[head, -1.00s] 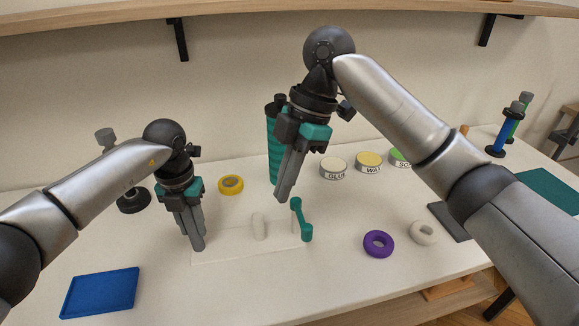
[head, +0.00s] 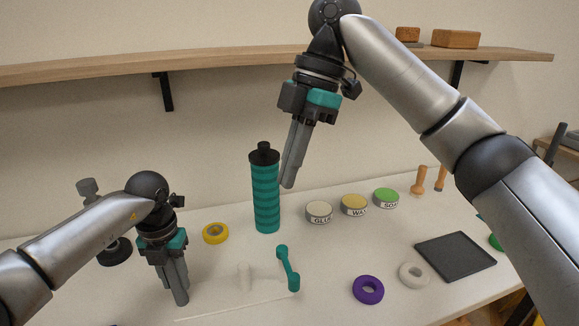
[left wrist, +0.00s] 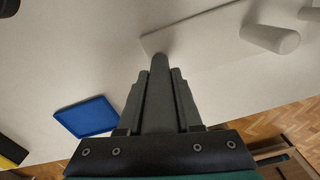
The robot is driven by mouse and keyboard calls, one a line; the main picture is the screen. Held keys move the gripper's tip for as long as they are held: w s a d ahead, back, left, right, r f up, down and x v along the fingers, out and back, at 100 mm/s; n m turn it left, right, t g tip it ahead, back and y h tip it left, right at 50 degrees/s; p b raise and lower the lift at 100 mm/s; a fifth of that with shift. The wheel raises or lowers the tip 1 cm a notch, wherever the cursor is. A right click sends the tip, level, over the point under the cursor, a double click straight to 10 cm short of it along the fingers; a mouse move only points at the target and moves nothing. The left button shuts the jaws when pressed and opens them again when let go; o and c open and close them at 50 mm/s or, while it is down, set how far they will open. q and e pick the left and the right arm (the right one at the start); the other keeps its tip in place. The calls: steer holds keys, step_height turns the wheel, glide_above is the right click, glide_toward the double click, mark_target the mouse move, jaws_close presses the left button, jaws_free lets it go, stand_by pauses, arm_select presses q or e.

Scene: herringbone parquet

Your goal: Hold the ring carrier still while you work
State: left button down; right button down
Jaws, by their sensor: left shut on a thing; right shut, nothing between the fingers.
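The ring carrier is a pale base plate (head: 222,308) low in the head view, with a short white peg (head: 244,277) standing on it. The plate (left wrist: 205,30) and the white peg (left wrist: 270,39) also show in the left wrist view. My left gripper (head: 179,297) is shut on a dark grey post (left wrist: 160,62) at the plate's left end. My right gripper (head: 288,183) is shut and empty, raised beside the teal bottle (head: 265,195). A purple ring (head: 368,301) and a white ring (head: 414,263) lie to the right.
Behind the carrier are a yellow ring (head: 215,241) and labelled tins (head: 319,222). A dark tray (head: 455,265) lies at the right and a blue tray (left wrist: 88,108) beside the left gripper. A wooden shelf (head: 210,66) runs along the wall. Bare table surrounds the purple ring.

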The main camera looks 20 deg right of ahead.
arm_select(q)
steer(key=shift+f, duration=0.15)
steer(key=c, duration=0.5)
jaws_free()
steer(key=shift+r, duration=0.2)
step_height(320, 180, up, 12)
steer(key=shift+f, duration=0.1)
